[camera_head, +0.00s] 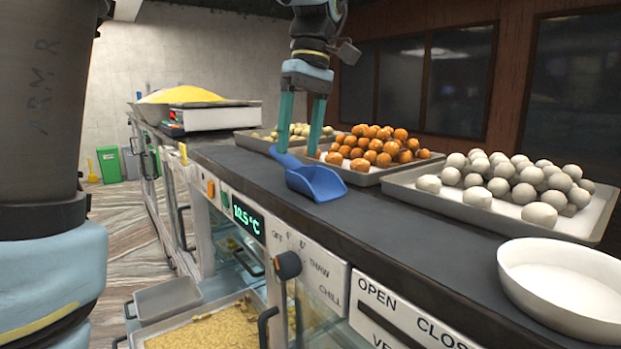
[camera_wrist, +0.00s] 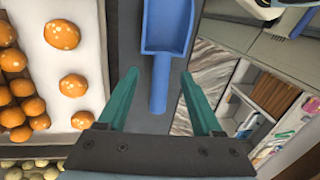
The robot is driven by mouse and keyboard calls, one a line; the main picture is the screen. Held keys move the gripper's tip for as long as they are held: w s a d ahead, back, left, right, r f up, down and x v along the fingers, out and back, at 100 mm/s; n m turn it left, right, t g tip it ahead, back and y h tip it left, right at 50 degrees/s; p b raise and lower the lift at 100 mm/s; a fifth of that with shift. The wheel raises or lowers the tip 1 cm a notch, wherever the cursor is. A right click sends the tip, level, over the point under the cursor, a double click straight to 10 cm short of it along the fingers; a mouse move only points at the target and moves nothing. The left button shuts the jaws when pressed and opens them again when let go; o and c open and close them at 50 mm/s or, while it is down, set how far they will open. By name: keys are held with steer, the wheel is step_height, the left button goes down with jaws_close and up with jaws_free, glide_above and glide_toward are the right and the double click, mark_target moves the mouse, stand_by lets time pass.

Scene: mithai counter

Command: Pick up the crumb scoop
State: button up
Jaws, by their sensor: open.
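The blue crumb scoop (camera_head: 316,182) lies on the dark counter near its front edge, in front of the tray of orange sweets. In the head view its pan faces right and its handle points back to the left, under my gripper (camera_head: 301,130). In the wrist view the scoop (camera_wrist: 165,40) has its pan at the top and its handle running down between the two teal fingers of my gripper (camera_wrist: 160,90). The fingers are open, one on each side of the handle, with gaps between. I cannot tell how far above the handle the tips are.
A tray of orange sweets (camera_head: 361,177) is close behind the scoop. A tray of white sweets (camera_head: 452,212) and a white bowl (camera_head: 560,285) stand to the right. A scale (camera_head: 215,117) with yellow heaped food stands at the far left. Bare counter (camera_head: 400,232) lies right of the scoop.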

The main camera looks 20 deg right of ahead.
mark_target(295, 159)
steer(key=shift+s+a+f, duration=0.1)
steer(key=shift+a+f, duration=0.1)
steer(key=shift+f, duration=0.65)
steer(key=shift+s+a+f, duration=0.1)
steer(key=shift+a+f, duration=0.1)
steer(key=shift+f, duration=0.6)
jaws_close()
